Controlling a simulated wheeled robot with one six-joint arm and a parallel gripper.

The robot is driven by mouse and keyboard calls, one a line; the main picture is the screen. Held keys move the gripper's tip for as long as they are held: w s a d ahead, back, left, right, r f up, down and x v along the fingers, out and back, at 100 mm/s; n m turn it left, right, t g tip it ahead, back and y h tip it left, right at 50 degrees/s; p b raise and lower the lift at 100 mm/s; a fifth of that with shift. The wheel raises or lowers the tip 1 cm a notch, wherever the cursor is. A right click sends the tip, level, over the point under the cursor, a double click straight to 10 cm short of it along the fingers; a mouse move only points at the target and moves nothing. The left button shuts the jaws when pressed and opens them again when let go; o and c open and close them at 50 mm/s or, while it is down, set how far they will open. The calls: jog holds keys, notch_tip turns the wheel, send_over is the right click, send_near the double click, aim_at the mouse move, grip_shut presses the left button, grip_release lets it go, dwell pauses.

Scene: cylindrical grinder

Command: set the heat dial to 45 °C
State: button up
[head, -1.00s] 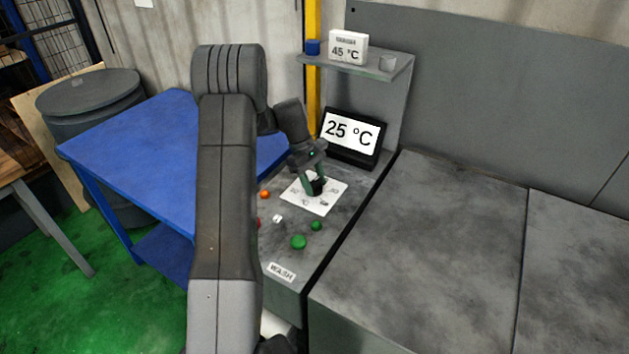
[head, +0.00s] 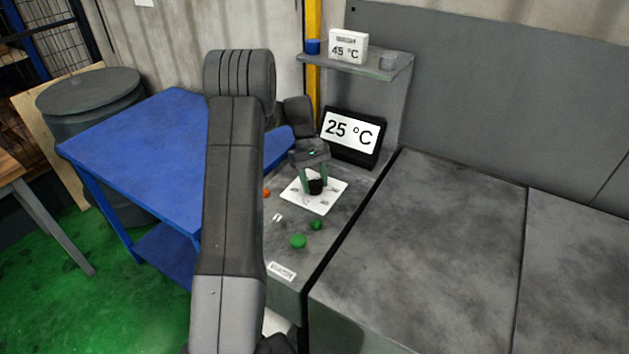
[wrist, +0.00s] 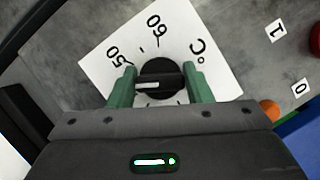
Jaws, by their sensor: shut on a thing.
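The heat dial (head: 316,187) is a black round knob on a white scale plate (head: 326,206) on the grey console. My gripper (head: 314,184) points down over it, with one green finger on each side of the knob. In the wrist view the fingers (wrist: 161,80) are shut on the dial (wrist: 162,72). A white pointer line on the knob points to the left of that picture, toward one finger. The marks 50, 60 and °C show on the plate; the other marks are partly hidden. The display (head: 349,132) reads 25 °C.
A white sign (head: 347,46) reading 45 °C stands on the shelf (head: 375,68) above, beside a blue cup-like object (head: 312,46). Green buttons (head: 298,241) and an orange one sit near the plate. A blue table (head: 150,140) stands at the left.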

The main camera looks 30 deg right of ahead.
jog(key=o, duration=0.9)
jog(key=shift+o, duration=0.2)
jog(key=b+v, duration=0.1)
jog(key=v, duration=1.3)
jog(key=shift+b, duration=0.3)
jog(key=shift+s+f, duration=0.1)
jog(key=shift+f, duration=0.05)
jog(key=p+x, duration=0.1)
jog(key=x, duration=1.2)
jog(key=shift+s+f+p, duration=0.1)
jog(key=shift+f+p, duration=0.2)
jog(key=shift+f, duration=0.05)
